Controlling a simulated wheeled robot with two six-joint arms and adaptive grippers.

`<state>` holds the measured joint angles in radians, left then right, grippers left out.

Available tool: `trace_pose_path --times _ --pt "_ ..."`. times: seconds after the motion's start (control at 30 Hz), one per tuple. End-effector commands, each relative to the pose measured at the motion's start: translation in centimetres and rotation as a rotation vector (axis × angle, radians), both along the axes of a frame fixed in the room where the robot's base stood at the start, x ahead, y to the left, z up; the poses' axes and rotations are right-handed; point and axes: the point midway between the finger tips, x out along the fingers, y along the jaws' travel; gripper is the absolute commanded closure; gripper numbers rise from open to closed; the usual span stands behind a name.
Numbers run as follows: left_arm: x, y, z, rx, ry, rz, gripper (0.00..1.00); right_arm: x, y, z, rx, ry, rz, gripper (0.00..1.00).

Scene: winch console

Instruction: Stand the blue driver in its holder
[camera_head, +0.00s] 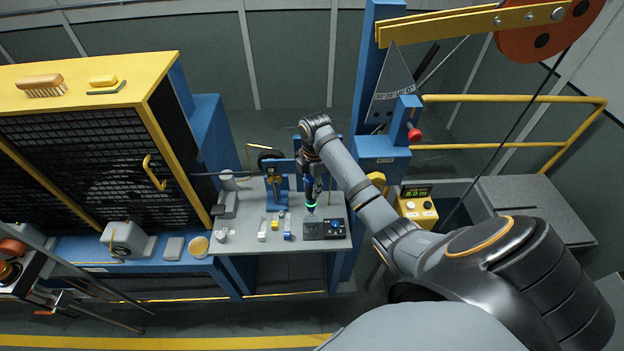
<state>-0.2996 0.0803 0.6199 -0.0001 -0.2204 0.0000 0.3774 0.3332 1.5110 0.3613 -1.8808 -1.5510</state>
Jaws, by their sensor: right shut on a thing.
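My right gripper (311,205) points down over the right part of the grey bench top (246,264), with a green glow at its lower end. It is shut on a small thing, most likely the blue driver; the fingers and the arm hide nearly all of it. Just below the gripper is a dark grey block (313,231), beside a small panel with a blue knob (335,225). I cannot tell whether the held thing touches the block. Which piece is the driver's holder is not clear at this size.
Several small yellow, white and blue pieces (275,224) lie left of the gripper. Behind them stands a blue stand (277,192) with a black wheel. A mesh-fronted cabinet (75,160) is at left, a blue winch post (379,160) at right, and a yellow control box (417,207) beside it.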

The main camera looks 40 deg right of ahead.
Motion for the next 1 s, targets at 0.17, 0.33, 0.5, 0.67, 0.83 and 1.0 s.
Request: trace_pose_path --times 0.17,0.33,0.5,0.67,0.83,1.0 --pt "0.0 -0.3 0.2 -0.003 0.000 0.002 0.60 -0.1 0.1 -0.2 0.000 0.000 0.000 1.00" --pt "-0.1 -0.3 0.3 -0.003 0.001 0.001 0.60 -0.1 0.2 -0.5 -0.001 0.000 0.000 1.00" --pt "-0.1 -0.2 0.2 -0.003 0.001 0.001 0.60 -0.1 0.2 -0.5 -0.001 -0.001 -0.001 1.00" --pt "-0.1 -0.2 0.2 -0.002 0.001 0.001 0.60 -0.1 0.1 -0.6 -0.001 0.000 -0.001 1.00" --pt "-0.1 0.0 0.2 0.000 0.000 0.000 0.60 -0.1 0.1 -1.0 -0.001 0.000 -0.001 1.00" --pt "-0.1 0.0 0.2 0.000 0.000 0.000 0.60 0.0 0.0 -1.4 -0.001 0.000 -0.001 1.00"
